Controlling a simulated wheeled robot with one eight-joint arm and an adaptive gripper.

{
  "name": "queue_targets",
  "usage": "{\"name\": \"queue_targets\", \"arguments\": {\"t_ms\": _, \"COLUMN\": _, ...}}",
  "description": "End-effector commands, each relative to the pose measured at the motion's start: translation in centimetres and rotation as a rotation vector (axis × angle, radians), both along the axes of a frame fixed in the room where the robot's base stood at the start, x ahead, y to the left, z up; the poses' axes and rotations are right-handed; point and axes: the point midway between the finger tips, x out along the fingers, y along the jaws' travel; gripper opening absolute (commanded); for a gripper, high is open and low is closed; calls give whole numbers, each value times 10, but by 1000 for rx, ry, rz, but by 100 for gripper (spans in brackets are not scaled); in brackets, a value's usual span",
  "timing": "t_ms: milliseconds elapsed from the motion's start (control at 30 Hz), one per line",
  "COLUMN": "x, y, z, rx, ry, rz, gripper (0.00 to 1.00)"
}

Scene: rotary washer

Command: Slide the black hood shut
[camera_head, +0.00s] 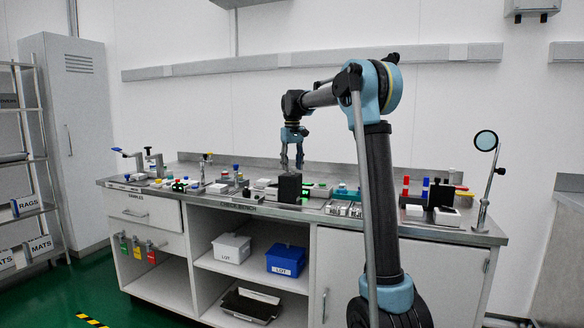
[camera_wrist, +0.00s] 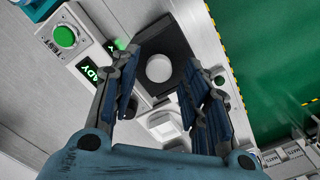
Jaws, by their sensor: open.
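The black hood (camera_head: 289,188) stands on the bench top near the middle of the front edge, a dark box in the head view. In the wrist view the dark hood (camera_wrist: 174,43) shows between and beyond my fingers, with a pale round disc (camera_wrist: 158,68) in its middle. I cannot tell whether the disc is on the hood or inside it. My gripper (camera_head: 291,166) points down just above the hood, open. How far the hood is slid is unclear.
A green button (camera_wrist: 64,36) marked TEST and a lit green display (camera_wrist: 90,73) sit beside the hood. The bench (camera_head: 240,207) is crowded with small parts on both sides. A round mirror or lens (camera_head: 486,140) stands on a post at the right end.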

Motion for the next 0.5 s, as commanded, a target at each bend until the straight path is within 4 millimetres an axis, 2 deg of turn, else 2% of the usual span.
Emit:
{"name": "queue_targets", "arguments": {"t_ms": 167, "x": 0, "y": 0, "z": 9, "rx": 0, "ry": 1, "rz": 0, "gripper": 42}}
{"name": "queue_targets", "arguments": {"t_ms": 500, "x": 1, "y": 0, "z": 67, "rx": 0, "ry": 1, "rz": 0, "gripper": 42}}
